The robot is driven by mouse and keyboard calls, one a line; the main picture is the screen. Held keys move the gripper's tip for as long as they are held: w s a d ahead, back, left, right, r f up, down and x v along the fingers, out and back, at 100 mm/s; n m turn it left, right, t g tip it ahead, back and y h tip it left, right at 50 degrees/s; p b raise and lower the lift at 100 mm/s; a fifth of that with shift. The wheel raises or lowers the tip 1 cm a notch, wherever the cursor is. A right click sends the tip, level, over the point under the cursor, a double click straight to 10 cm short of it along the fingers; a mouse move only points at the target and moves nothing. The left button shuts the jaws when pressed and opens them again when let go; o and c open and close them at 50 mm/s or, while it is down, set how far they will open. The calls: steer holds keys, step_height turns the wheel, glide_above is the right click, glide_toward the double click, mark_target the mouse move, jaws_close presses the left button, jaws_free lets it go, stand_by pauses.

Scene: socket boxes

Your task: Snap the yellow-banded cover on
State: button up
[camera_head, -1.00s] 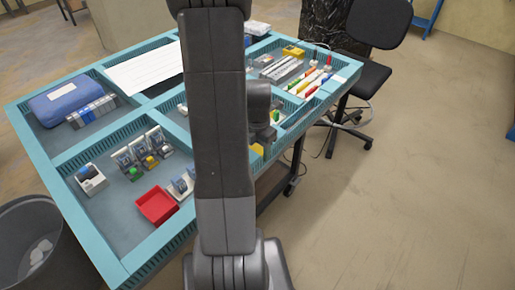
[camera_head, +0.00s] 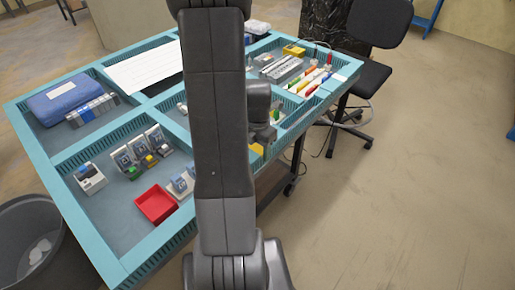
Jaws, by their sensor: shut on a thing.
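My gripper (camera_head: 262,136) is beside my dark upright arm link, over the right side of the teal-framed workbench. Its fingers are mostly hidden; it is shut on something. A yellow patch (camera_head: 257,149) shows just under it, probably the yellow-banded cover, but its shape is too small and covered to be sure. Several grey socket boxes (camera_head: 140,152) stand in the front left compartment, with small green and yellow parts before them. Whether any box is under my gripper is hidden.
A red tray (camera_head: 156,204) and grey-white parts (camera_head: 182,183) are near the bench's front edge. A blue case (camera_head: 65,101), white sheet (camera_head: 142,68) and coloured tools (camera_head: 313,80) fill other compartments. A bin (camera_head: 38,235) stands left, a chair (camera_head: 370,75) right. Floor at right is clear.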

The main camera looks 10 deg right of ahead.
steer(key=shift+f+b, duration=0.65)
steer(key=shift+f, duration=0.1)
steer(key=o, duration=1.9)
steer(key=shift+r, duration=0.1)
step_height(320, 180, up, 7)
steer(key=p, duration=0.5)
steer(key=shift+r+p, duration=0.2)
steer(key=shift+p, duration=0.1)
